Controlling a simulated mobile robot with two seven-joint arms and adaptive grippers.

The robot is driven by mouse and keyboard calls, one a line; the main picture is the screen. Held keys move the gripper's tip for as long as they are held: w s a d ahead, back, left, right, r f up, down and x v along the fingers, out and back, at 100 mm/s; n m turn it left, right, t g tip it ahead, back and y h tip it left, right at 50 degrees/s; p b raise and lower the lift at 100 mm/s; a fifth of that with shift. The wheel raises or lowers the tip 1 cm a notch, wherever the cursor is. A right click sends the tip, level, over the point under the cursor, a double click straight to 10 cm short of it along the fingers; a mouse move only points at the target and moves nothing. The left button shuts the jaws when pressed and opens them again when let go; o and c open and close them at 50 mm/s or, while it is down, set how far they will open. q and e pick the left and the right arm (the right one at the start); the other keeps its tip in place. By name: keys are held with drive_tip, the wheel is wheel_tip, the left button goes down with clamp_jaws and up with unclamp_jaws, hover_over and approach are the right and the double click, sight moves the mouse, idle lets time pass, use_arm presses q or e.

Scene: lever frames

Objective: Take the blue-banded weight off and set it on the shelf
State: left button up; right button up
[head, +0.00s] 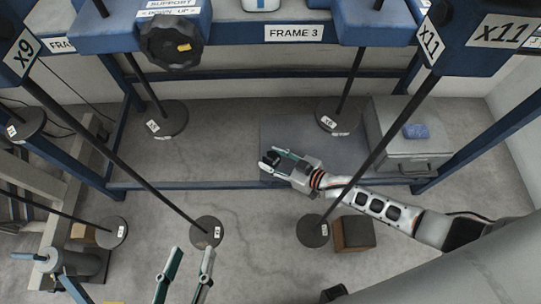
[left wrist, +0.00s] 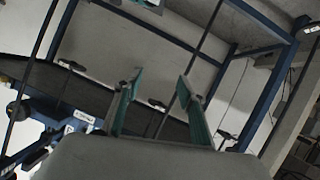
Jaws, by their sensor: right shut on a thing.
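No blue band shows clearly on any weight in these views. Dark round weights with white tags hang on rods: two at Frame 3, left (head: 165,120) and right (head: 338,116), and nearer ones (head: 207,232) and (head: 313,232). My right gripper (head: 268,162) is over a flat blue-grey panel (head: 350,150), possibly the shelf. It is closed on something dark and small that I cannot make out. My left gripper (head: 190,252) is open and empty at the bottom of the head view; its two fingers (left wrist: 155,95) stand apart in the left wrist view.
A grey case (head: 405,158) with a blue item (head: 415,131) on it stands right of the panel. Blue frame posts and slanting rods cross the space. A black knob (head: 171,42) sits upper left. A brown block (head: 354,234) stands beside the near right weight.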

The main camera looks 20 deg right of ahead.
drive_tip(key=f, duration=0.1)
drive_tip(key=f+b, duration=0.2)
drive_tip(key=shift+s+f, duration=0.3)
drive_tip(key=shift+w+f+b, duration=0.15)
drive_tip(key=shift+f+b, duration=0.5)
drive_tip(key=shift+b, duration=0.1)
use_arm(q)
drive_tip(key=d+n, duration=0.1)
drive_tip(key=s+d+n, duration=0.1)
drive_tip(key=n, duration=0.1)
drive_tip(key=d+n, duration=0.2)
drive_tip(key=shift+s+f, duration=0.15)
drive_tip(key=shift+f, duration=0.25)
use_arm(e)
drive_tip(key=shift+w, duration=0.2)
drive_tip(key=shift+a, duration=0.1)
use_arm(q)
drive_tip(key=shift+s+f+b, duration=0.15)
drive_tip(key=shift+f+b, duration=0.1)
drive_tip(key=shift+b, duration=0.1)
use_arm(e)
drive_tip(key=shift+f, duration=0.45)
drive_tip(key=o, duration=1.4)
drive_tip(key=shift+s+f, duration=0.1)
drive_tip(key=shift+s, duration=0.05)
drive_tip(key=v, duration=1.2)
